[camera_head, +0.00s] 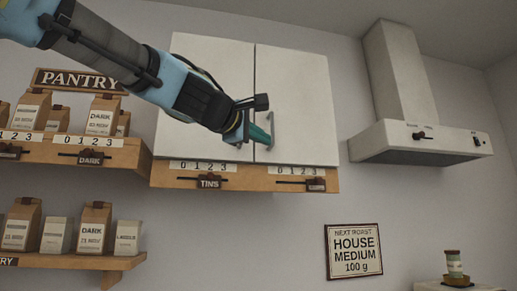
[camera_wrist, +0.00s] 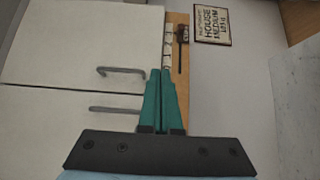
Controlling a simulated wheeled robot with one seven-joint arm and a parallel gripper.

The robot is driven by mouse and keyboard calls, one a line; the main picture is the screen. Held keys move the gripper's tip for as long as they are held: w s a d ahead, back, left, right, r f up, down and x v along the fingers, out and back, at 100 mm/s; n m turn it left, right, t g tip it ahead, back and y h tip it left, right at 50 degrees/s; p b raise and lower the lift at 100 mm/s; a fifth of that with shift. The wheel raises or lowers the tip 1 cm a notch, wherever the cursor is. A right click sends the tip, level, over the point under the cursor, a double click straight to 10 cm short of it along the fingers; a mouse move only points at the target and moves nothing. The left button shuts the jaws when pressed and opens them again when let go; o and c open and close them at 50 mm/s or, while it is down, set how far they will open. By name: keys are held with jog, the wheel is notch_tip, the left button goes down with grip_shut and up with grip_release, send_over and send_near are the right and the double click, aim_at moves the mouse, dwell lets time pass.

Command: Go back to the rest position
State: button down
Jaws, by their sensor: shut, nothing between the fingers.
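My gripper (camera_head: 262,134) is raised in front of the white wall cabinet (camera_head: 215,60), near the handles of its two doors. Its green fingers are together and hold nothing. In the wrist view my gripper (camera_wrist: 161,75) points along the cabinet front, and the two door handles (camera_wrist: 122,71) and (camera_wrist: 115,109) lie to the left of the fingers. Both cabinet doors look closed. I cannot tell whether the fingers touch the cabinet.
A range hood (camera_head: 420,140) is on the wall at right. Pantry shelves (camera_head: 75,150) with several bags are at left. A slider ledge (camera_head: 245,178) runs under the cabinet. A sign (camera_head: 353,250) reads House Medium 100 g. The wall between cabinet and hood is bare.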

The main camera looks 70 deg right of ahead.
jog(key=shift+s+a, duration=0.25)
jog(key=shift+a, duration=0.1)
